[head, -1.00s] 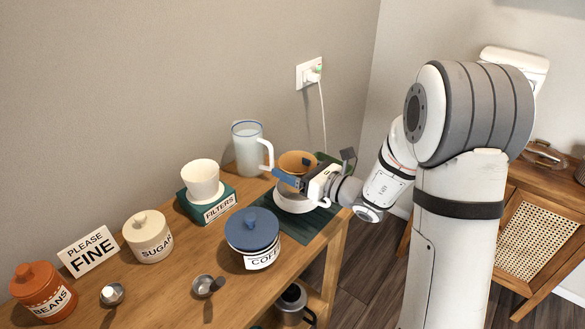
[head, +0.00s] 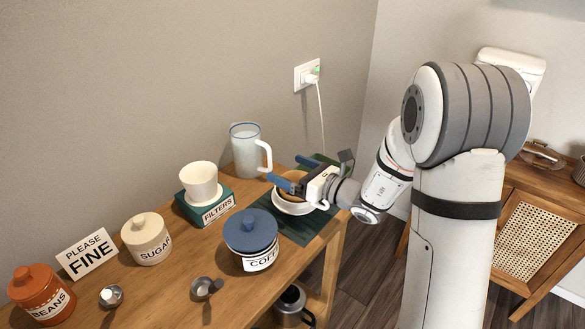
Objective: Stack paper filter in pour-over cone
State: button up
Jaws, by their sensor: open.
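A brown paper filter (head: 292,175) sits low inside a white vessel with a round rim (head: 291,208), which looks like the pour-over cone, at the right end of the wooden counter. My gripper (head: 289,184) is at the filter, with its blue fingers open near the filter's rim. I cannot tell whether the fingers still touch the filter.
A dark green mat (head: 309,232) lies beneath the white vessel. A glass pitcher (head: 246,150) stands close behind left. A blue-lidded coffee jar (head: 251,236) stands in front left. A white cup-like piece (head: 199,182) rests on the green filters box (head: 211,211).

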jog(key=v, duration=1.1)
jog(key=s+a+n+g+h, duration=0.4)
jog(key=s+n+g, duration=0.6)
jog(key=s+n, duration=0.45)
jog(key=s+d+n+t+h, duration=0.2)
jog(key=s+d+n+h, duration=0.3)
jog(key=d+n+h, duration=0.6)
jog(key=shift+n, duration=0.55)
jog(key=shift+s+d, duration=0.1)
notch_tip(320, 180, up, 9)
jog(key=p, duration=0.7)
jog(key=shift+t, duration=0.3)
jog(key=shift+s+f, duration=0.15)
